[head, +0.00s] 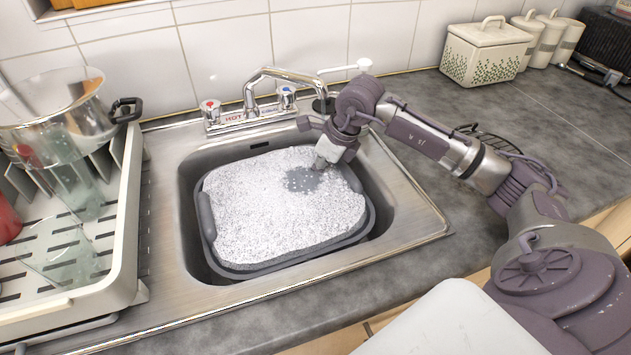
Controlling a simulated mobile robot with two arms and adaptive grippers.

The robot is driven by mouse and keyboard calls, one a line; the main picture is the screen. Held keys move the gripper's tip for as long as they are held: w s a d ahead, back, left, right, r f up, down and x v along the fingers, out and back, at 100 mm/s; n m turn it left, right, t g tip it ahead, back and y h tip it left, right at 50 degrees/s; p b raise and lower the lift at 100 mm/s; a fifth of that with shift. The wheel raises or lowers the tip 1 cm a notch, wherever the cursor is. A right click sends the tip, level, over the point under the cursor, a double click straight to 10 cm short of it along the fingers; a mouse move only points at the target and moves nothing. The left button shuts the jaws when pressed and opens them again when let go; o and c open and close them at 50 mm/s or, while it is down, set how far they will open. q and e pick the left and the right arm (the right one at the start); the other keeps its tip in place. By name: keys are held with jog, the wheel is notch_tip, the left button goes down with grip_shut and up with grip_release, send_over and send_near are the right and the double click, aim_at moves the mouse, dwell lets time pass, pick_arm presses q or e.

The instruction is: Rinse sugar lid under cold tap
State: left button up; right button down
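A grey washing-up bowl (206,217) full of white suds (262,215) sits in the steel sink. The tap (262,88) behind it has a red-topped hot handle (210,108) and a blue-topped cold handle (286,96). I see no running water. My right gripper (321,163) points down at the suds on the bowl's far right side, beside a dark gap in the foam. Its fingertips are too small and partly hidden to tell open from shut. I cannot make out a sugar lid in the suds or the gripper. My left gripper is out of view.
A dish rack (118,215) with a steel pot (65,108) and glasses stands left of the sink. A cream bread bin (485,55) and several matching canisters (530,36) stand at the back right. The worktop right of my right arm is mostly clear.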

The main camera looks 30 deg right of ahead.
jog(key=shift+s+d, duration=0.15)
jog(key=shift+d, duration=0.2)
jog(key=shift+a, duration=0.25)
jog(key=shift+w+a, duration=0.2)
jog(key=shift+a, duration=0.05)
dwell(0.3)
jog(key=shift+s+d+b, duration=0.2)
jog(key=shift+d+b, duration=0.15)
jog(key=shift+d, duration=0.15)
jog(key=shift+a, duration=0.2)
jog(key=shift+w+a, duration=0.2)
jog(key=shift+a, duration=0.1)
